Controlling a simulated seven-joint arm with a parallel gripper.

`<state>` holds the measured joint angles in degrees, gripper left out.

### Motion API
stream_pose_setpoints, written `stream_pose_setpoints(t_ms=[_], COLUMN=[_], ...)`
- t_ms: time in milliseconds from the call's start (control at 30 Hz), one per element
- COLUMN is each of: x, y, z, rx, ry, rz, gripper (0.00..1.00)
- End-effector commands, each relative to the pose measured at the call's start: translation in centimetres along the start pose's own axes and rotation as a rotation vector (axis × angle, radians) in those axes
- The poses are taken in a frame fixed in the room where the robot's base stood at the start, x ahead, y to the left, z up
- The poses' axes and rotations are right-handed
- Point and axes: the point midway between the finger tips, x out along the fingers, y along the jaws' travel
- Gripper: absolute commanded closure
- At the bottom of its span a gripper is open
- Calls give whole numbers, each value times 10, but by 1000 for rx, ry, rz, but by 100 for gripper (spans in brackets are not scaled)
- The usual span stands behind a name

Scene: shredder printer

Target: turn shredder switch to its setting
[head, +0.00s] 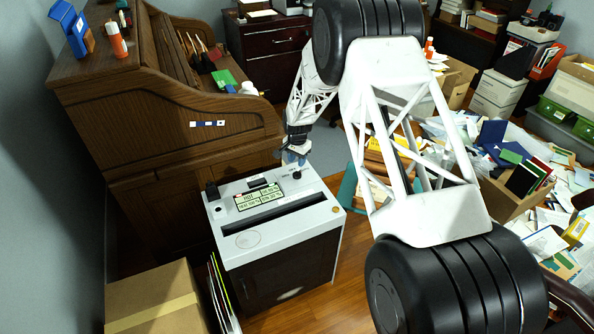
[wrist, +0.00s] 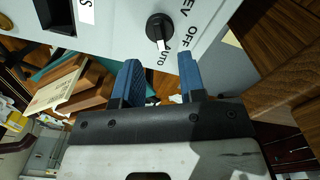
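The shredder (head: 280,246) is a light grey-topped, dark-fronted cabinet on the wood floor, with a long slot in its top. Its switch (wrist: 158,28) is a round black knob with a white pointer, and it also shows in the head view (head: 296,175). In the wrist view the pointer is towards the AUTO label, with OFF and REV printed to the right. My gripper (wrist: 159,63) has two blue fingers, apart and empty, just short of the knob. In the head view my gripper (head: 297,156) is above the shredder's back edge, near the knob.
A wooden roll-top desk (head: 170,130) stands to the left of the shredder. A cardboard box (head: 155,298) is at the front left. Boxes, books and scattered papers (head: 560,215) crowd the right. A dark cabinet (head: 270,45) stands behind.

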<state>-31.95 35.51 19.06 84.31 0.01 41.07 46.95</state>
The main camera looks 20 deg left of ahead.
Motion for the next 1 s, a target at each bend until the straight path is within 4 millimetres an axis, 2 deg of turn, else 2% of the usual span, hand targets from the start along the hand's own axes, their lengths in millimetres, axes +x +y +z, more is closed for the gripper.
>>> stream_pose_setpoints(t_ms=[400, 600, 900, 1000], x=[48, 57, 58, 58], y=[0, 0, 0, 0], z=[0, 0, 0, 0], rx=[0, 0, 0, 0], ry=[-2, -1, -1, -1], rz=[1, 0, 0, 0], gripper=[63, 63, 63, 78])
